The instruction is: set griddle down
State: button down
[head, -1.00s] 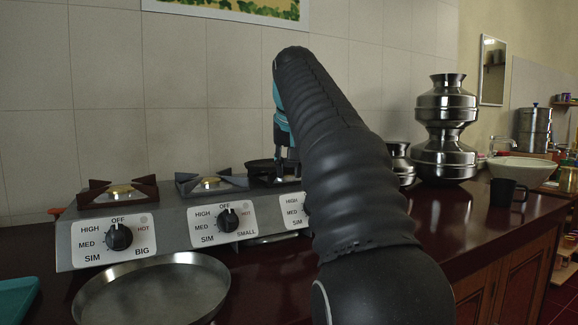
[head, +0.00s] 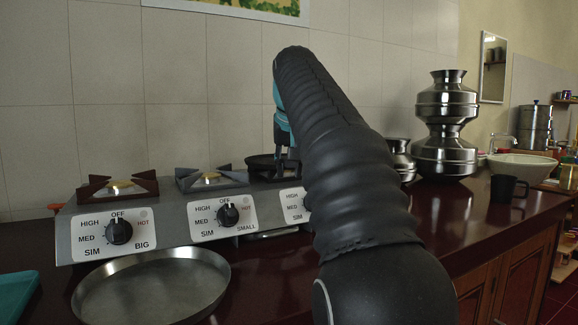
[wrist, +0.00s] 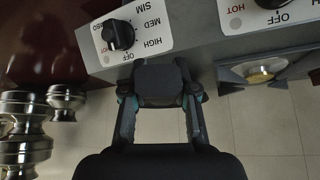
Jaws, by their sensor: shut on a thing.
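The dark griddle (head: 261,162) shows in the head view at the right burner of the grey stove (head: 172,231), partly hidden behind my arm. I cannot tell whether it rests on the burner or hangs just above it. My gripper (head: 285,140) is at the griddle's right side, mostly hidden by my arm. In the wrist view my gripper (wrist: 159,98) is shut on a dark piece of the griddle (wrist: 158,82), between its two fingers. The stove (wrist: 190,50) lies just beyond it there.
A round steel tray (head: 150,287) lies in front of the stove. Stacked steel pots (head: 445,125) and a black mug (head: 507,187) stand to the right on the dark red counter (head: 455,215). The left burner (head: 118,187) and middle burner (head: 210,180) are bare.

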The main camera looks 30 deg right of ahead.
jog(key=shift+f+b, duration=0.3)
jog(key=shift+f, duration=0.3)
jog(key=c, duration=0.8)
grip_release()
jog(key=shift+r, duration=0.1)
jog(key=shift+v, duration=5.9)
